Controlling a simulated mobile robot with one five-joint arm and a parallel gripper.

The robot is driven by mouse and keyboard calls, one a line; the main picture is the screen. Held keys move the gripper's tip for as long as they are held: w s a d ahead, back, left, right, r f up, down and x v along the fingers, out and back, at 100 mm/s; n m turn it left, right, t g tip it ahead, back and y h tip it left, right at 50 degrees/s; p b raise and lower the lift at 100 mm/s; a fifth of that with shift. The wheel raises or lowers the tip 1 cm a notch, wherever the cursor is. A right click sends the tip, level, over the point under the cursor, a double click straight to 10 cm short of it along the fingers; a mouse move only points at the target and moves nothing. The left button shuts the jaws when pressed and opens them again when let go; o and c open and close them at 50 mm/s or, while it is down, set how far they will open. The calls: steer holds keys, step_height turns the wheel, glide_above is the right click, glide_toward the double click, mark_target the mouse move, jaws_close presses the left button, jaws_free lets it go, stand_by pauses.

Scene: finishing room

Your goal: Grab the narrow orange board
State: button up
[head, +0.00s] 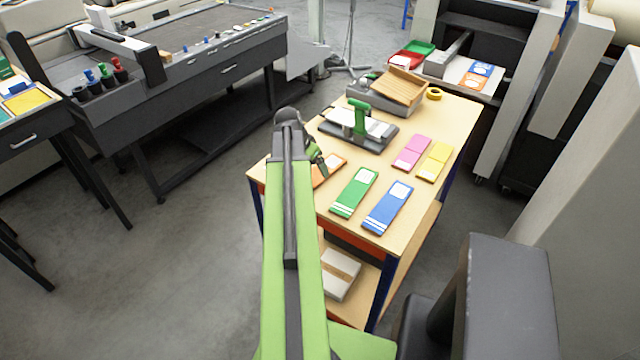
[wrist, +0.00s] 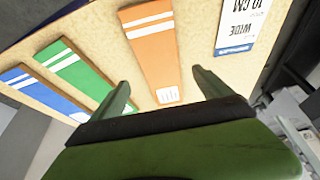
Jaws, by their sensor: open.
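The narrow orange board (head: 328,170) lies flat on the wooden table, partly hidden behind my arm in the head view. In the wrist view the orange board (wrist: 153,55) has two white stripes at its far end and a white mark at its near end. My gripper (head: 313,160) is over the table's left side by this board. In the wrist view the fingers of my gripper (wrist: 162,87) are apart, one on each side of the board's near end, with nothing between them held. I cannot tell the height of the fingertips above the table.
A green board (head: 354,193) and a blue board (head: 388,208) lie to the right. Pink (head: 411,152) and yellow (head: 434,161) boards lie farther back. A green-handled device (head: 358,125) stands behind. A white-and-blue card (wrist: 238,22) lies beside the orange board.

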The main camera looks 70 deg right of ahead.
mark_target(316, 175)
steer(key=b+x, duration=0.5)
steer(key=shift+w+a+f, duration=0.15)
steer(key=shift+a+f, duration=0.05)
steer(key=shift+f, duration=0.1)
steer(key=shift+r, duration=0.15)
steer(key=c, duration=1.5)
